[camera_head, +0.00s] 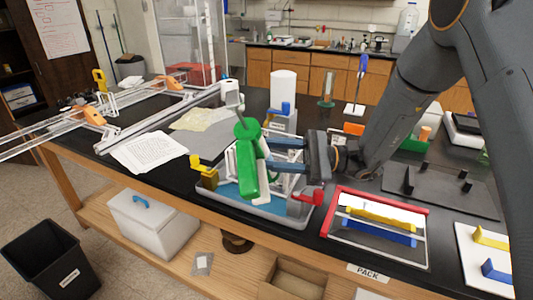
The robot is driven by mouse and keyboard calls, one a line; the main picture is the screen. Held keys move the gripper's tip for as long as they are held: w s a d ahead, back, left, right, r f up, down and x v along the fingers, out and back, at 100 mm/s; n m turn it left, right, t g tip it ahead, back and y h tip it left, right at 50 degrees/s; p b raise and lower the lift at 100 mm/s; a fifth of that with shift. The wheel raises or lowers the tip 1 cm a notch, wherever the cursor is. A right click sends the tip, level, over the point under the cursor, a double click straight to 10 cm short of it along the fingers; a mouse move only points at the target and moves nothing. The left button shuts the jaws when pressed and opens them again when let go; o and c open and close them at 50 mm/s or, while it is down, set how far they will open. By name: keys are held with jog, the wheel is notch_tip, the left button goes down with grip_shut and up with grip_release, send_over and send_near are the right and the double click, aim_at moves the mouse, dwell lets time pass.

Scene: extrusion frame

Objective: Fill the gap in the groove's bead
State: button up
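My gripper (272,155) has its two blue fingers against a green hand tool (249,178) and appears shut on it. The tool is upright over a grey tray (281,215), with a grey tip (232,97) at its top. Whether it touches the tray cannot be told. A long grey extrusion bar (160,122) lies to the left on the table, and its right end is near the tool's tip. The groove, its bead and any gap are too small to make out.
Orange clamps (94,116) hold clear rails at the left. Papers (150,151) lie in front of the bar. A white container (283,90) stands behind the tool. A red-edged rack (425,223) with yellow and blue handles is at right, by the table's front edge.

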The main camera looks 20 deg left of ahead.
jog(key=shift+r, duration=0.15)
jog(key=shift+r+p, duration=2.8)
jog(key=shift+r, duration=1.6)
